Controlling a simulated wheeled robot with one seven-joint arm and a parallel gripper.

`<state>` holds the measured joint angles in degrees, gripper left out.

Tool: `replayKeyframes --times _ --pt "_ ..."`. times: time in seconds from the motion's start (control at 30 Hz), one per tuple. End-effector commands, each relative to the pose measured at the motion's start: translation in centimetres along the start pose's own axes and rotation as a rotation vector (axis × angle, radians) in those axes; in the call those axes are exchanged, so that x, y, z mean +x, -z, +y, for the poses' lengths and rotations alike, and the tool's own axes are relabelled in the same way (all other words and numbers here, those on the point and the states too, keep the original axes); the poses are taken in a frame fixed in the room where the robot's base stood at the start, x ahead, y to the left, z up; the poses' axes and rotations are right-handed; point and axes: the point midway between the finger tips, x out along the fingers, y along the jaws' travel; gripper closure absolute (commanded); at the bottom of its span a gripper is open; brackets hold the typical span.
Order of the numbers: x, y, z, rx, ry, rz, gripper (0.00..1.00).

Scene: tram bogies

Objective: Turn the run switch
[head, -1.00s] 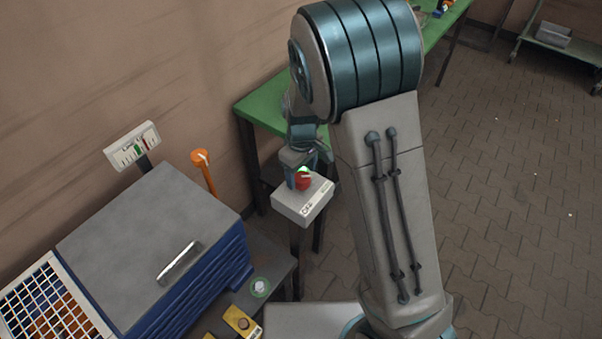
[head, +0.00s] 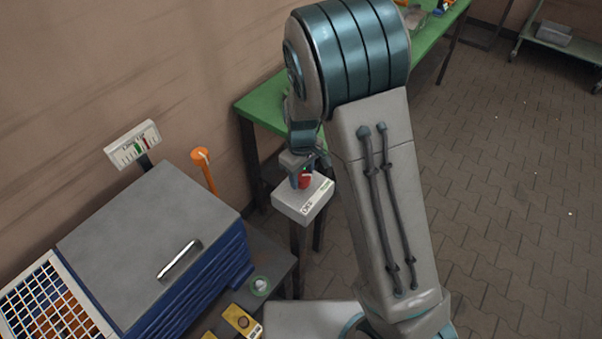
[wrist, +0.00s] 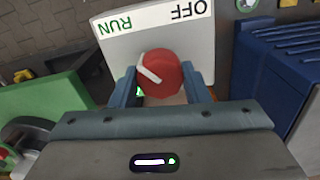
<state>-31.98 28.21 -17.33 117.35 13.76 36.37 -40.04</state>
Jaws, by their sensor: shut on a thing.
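The run switch is a red round knob (head: 305,181) with a white pointer line, on top of a pale grey box (head: 296,205). In the wrist view the knob (wrist: 168,72) sits between the two blue fingers of my gripper (wrist: 163,84), which is shut on it. The box face (wrist: 150,37) carries a green RUN label and a black OFF label, upside down in that view. The pointer slants up and left, towards the RUN side. In the head view my gripper (head: 300,170) comes down from above and partly hides the knob.
A green table (head: 262,108) stands behind the box.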

Motion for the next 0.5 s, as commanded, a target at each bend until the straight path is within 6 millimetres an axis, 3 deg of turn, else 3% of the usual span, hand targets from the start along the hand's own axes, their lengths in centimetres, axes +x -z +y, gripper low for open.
replayKeyframes --times 0.5 --pt "-0.07 0.05 0.13 0.367 -0.002 0.003 0.81"
